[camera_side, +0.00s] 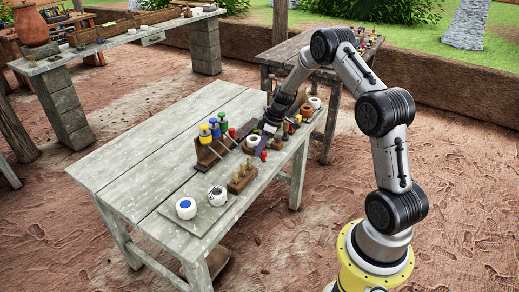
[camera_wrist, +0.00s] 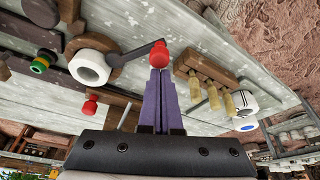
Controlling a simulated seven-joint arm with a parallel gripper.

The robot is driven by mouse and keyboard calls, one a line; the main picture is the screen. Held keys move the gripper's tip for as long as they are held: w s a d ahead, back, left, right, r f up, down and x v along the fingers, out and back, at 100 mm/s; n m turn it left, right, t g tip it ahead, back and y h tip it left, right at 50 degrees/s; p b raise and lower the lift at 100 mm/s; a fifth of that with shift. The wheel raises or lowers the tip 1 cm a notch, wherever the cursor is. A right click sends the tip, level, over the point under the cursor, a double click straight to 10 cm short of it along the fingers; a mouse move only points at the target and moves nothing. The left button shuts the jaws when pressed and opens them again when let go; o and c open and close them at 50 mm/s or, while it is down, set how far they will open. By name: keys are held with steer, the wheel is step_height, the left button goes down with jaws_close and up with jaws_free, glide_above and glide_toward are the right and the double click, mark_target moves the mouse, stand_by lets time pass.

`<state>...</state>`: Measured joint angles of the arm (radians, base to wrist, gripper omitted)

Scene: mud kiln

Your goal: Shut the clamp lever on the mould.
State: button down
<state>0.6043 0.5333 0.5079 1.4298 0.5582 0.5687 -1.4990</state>
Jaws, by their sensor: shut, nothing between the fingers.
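The mould is a white ring-shaped piece (camera_wrist: 89,67) on a wooden base, seen in the wrist view; it also shows in the side view (camera_side: 253,141). A dark clamp lever (camera_wrist: 135,54) runs from beside the mould to a red ball knob (camera_wrist: 159,56). The lever stands out away from the mould. The red knob also shows in the side view (camera_side: 263,155). My gripper (camera_wrist: 160,74) has its purple fingers together and empty, with the tips right at the red knob. I cannot tell whether they touch it. In the side view my gripper (camera_side: 259,148) is low over the table beside the mould.
A wooden block with several pegs (camera_side: 242,178) stands near the knob. A rack of colourful-handled tools (camera_side: 213,140) is behind the mould. Two white round pieces, one with a blue top (camera_side: 186,208), sit on a board. The table's left part (camera_side: 150,150) is clear.

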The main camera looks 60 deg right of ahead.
steer(key=v, duration=0.9)
steer(key=shift+d+r, duration=0.2)
steer(key=shift+r, duration=0.05)
